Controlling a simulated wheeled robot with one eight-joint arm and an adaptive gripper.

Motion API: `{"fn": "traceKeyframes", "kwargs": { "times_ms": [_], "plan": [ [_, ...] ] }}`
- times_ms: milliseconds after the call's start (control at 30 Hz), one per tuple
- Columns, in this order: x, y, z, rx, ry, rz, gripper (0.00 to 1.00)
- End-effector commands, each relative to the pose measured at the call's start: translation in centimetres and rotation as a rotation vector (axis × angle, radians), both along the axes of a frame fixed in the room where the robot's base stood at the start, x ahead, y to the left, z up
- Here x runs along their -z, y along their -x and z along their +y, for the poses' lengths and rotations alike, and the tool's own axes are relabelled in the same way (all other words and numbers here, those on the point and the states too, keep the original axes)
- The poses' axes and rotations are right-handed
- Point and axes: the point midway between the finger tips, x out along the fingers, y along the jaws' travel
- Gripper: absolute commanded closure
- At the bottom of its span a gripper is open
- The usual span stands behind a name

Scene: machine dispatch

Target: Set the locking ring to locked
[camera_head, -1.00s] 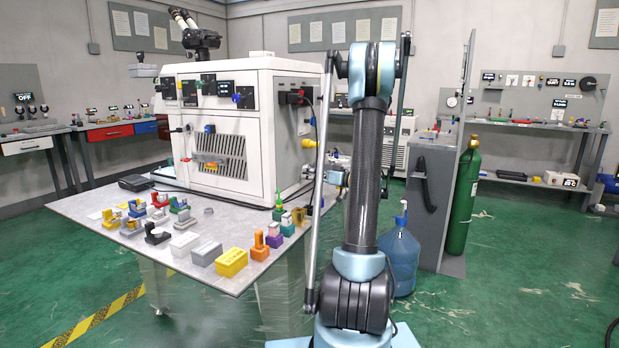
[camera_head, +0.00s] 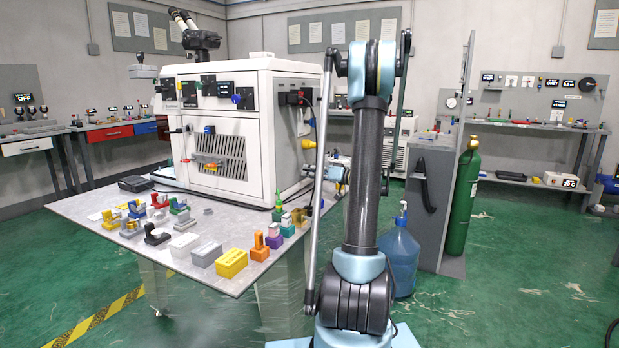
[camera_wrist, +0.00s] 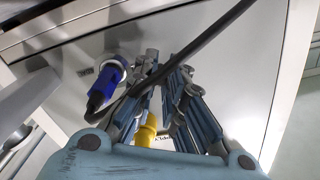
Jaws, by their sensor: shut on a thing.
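My gripper (camera_wrist: 167,65) reaches to the pale side panel of the white machine (camera_head: 213,120). In the wrist view its fingers are close together, and a yellow cylindrical part (camera_wrist: 147,130) shows between them near the palm. Their exact contact with it is partly hidden. A blue ring-like connector (camera_wrist: 107,80) sits to the left of the fingers, apart from them. A black cable (camera_wrist: 190,50) crosses in front of the fingers. In the head view, a yellow part (camera_head: 308,144) shows on the machine's right side. I cannot read the ring's lock position.
The grey table (camera_head: 110,197) carries the machine and several small coloured fixtures along its front. A blue water jug (camera_head: 400,262) and a green gas cylinder (camera_head: 463,200) stand on the floor to the right. Green floor at the right is clear.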

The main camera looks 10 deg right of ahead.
Motion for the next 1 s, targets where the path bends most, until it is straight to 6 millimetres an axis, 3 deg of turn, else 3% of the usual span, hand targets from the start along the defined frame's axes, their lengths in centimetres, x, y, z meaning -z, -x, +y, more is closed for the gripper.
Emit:
{"fn": "traceKeyframes", "kwargs": {
  "times_ms": [1000],
  "plan": [
    [-3.6, -2.9, -2.2, 0.007, -0.562, 0.776, 1.00]
  ]
}}
